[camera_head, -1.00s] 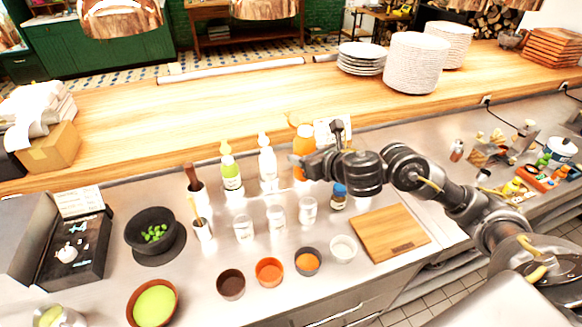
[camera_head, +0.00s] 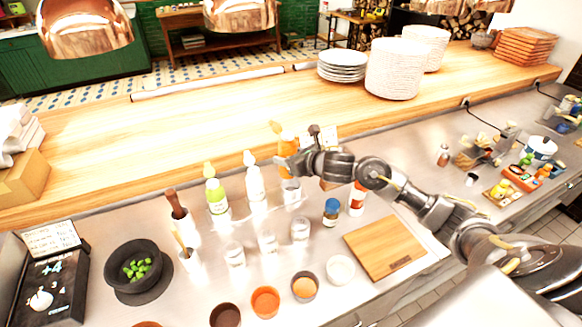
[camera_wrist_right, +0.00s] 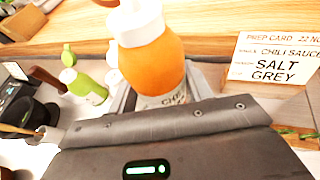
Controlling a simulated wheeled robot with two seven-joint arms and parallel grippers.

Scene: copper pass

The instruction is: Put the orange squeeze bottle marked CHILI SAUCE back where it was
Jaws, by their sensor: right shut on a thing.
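The orange squeeze bottle (camera_head: 288,146) is in the jaws of my right gripper (camera_head: 291,164), at the back of the steel counter. In the right wrist view the bottle (camera_wrist_right: 152,58) looks nearly upright, with a white cap; its label is mostly hidden behind the gripper body. My right gripper is shut on it. A green squeeze bottle (camera_head: 217,198) and a white squeeze bottle (camera_head: 256,186) stand to its left. A prep card (camera_wrist_right: 275,60) reading CHILI SAUCE, SALT, GREY stands to its right. I cannot tell the bottle's exact height above the counter. My left gripper is out of view.
Several clear cups (camera_head: 267,242) and small bowls (camera_head: 265,301) stand in front. A blue-capped jar (camera_head: 331,212), a red-and-white container (camera_head: 357,198) and a cutting board (camera_head: 384,246) lie to the right. The wooden ledge (camera_head: 200,140) runs behind.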

